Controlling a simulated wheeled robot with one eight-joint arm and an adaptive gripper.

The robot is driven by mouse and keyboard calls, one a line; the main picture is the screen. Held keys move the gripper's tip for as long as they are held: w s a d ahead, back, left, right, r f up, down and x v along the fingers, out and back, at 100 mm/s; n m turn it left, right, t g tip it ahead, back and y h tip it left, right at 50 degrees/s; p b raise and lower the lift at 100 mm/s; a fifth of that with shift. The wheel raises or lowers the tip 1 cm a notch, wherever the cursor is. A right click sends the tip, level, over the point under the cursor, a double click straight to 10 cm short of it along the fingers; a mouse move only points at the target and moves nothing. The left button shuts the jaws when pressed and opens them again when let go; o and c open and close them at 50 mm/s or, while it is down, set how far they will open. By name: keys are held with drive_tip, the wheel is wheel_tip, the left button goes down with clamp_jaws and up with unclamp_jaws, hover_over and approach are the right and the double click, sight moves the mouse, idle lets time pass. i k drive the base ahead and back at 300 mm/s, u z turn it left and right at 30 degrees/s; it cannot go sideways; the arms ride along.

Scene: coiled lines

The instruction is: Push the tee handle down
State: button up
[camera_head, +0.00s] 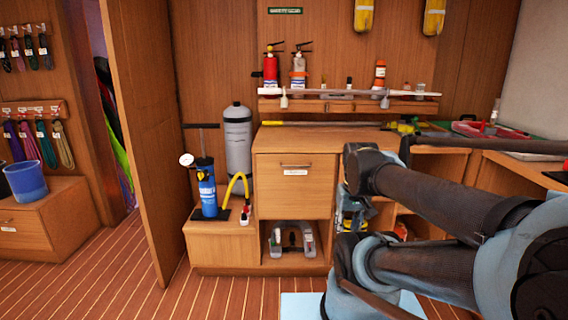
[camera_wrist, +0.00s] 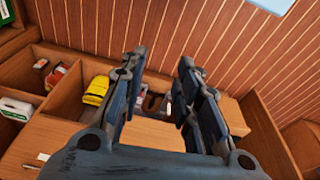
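The tee handle (camera_head: 202,126) is a dark crossbar on a thin rod, standing raised above a blue hand pump (camera_head: 207,188). The pump stands upright on a low wooden ledge left of the drawer cabinet, with a round white gauge (camera_head: 186,160) at its upper left. In the wrist view my gripper (camera_wrist: 160,62) has its two dark fingers apart, with nothing held between them. The gripper is well to the right of the pump and away from it. The tee handle and pump do not show in the wrist view.
A grey cylinder (camera_head: 238,143) stands just behind and right of the pump. A yellow hose (camera_head: 235,182) arches at its right. The drawer cabinet (camera_head: 295,185) lies between pump and arm. A wooden door panel (camera_head: 146,130) stands at left.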

sight(201, 126)
drive_tip(key=k, duration=0.65)
drive_tip(key=u, duration=0.05)
drive_tip(key=i, duration=1.55)
drive_tip(key=u, duration=0.6)
